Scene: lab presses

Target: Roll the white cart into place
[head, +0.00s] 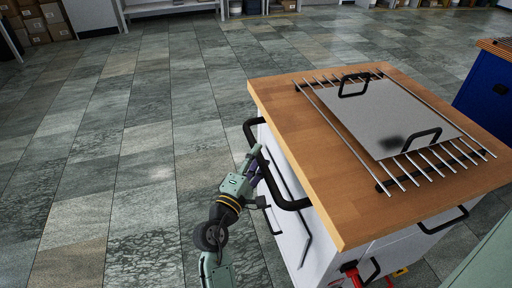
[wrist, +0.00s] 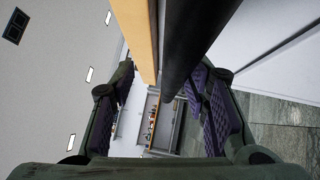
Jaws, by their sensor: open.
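The white cart (head: 288,205) stands at the right of the head view, with a wooden top (head: 285,115) and a black push handle (head: 290,204) along its left side. My gripper (head: 256,168) is at the middle of this handle, from the left. In the wrist view my gripper (wrist: 165,105) has its purple-padded fingers wide apart. The handle's black bar (wrist: 196,45) runs between them, beside the wooden edge of the top (wrist: 136,30). The fingers are not closed on the bar. Whether a pad touches it I cannot tell.
A metal plate (head: 385,112) with two black handles lies on a rod rack on the cart top. A blue cabinet (head: 487,95) stands at the far right. Boxes (head: 35,22) and shelves line the back. The tiled floor (head: 130,130) to the left is clear.

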